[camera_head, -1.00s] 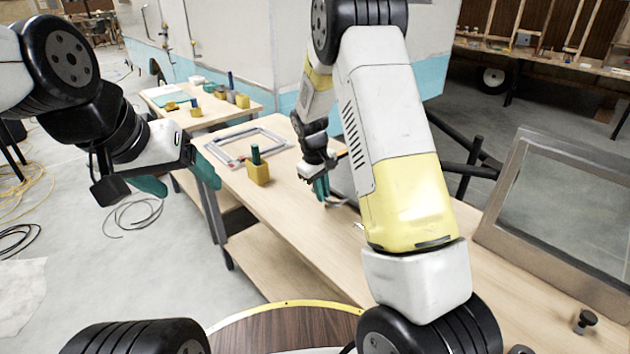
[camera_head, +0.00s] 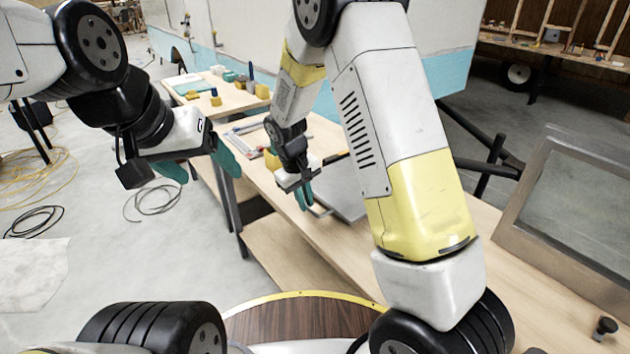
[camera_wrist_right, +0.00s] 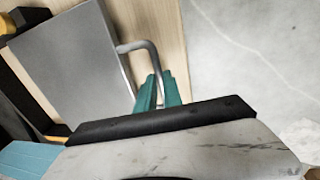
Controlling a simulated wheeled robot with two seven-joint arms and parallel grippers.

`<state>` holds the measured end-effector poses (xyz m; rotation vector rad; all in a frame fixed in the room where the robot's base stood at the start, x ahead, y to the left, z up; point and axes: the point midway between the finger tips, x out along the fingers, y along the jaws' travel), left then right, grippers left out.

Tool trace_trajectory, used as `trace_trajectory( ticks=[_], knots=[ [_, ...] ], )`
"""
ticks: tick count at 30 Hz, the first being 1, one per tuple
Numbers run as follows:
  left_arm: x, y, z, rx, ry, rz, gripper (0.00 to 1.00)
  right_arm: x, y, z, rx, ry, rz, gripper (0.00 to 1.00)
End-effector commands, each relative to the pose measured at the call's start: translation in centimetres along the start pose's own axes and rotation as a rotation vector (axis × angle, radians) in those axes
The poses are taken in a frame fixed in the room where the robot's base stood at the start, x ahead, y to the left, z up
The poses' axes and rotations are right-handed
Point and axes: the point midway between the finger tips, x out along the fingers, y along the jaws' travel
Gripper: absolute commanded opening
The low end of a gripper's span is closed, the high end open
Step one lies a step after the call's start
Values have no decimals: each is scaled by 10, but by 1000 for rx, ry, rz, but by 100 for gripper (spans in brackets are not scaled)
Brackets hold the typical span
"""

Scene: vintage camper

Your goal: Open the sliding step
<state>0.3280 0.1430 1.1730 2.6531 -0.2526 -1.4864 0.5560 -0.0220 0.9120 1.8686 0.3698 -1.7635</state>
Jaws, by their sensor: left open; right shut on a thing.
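The sliding step is a flat grey metal plate (camera_head: 343,192) with a bent grey handle on the workbench, partly hidden behind my right arm. In the right wrist view, the plate (camera_wrist_right: 75,62) lies left of the handle (camera_wrist_right: 142,46). My right gripper (camera_head: 304,196) has its teal fingers closed on the handle near the bench's front edge. The fingers also show in the wrist view (camera_wrist_right: 158,93), at the handle's lower end. My left gripper (camera_head: 200,164) is open and empty, its teal fingers apart, in the air left of the bench.
A framed window panel (camera_head: 570,200) stands at the right. Open concrete floor (camera_head: 110,270) and cables lie left.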

Motion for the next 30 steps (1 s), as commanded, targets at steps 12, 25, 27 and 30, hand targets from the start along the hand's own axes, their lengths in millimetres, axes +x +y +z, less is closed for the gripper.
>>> trace_trajectory(
  ticks=[12, 25, 27, 30],
  knots=[
    [0, 0, 0, 0, 0, 0, 75, -1, 0, -1, 1, 4, 2, 32],
    [0, 0, 0, 0, 0, 0, 75, -10, 0, -1, 1, 3, 1, 33],
    [0, 0, 0, 0, 0, 0, 75, -21, 1, -2, 2, 6, 1, 33],
    [0, 0, 0, 0, 0, 0, 75, -39, 1, -2, 2, 6, 2, 33]
  ],
)
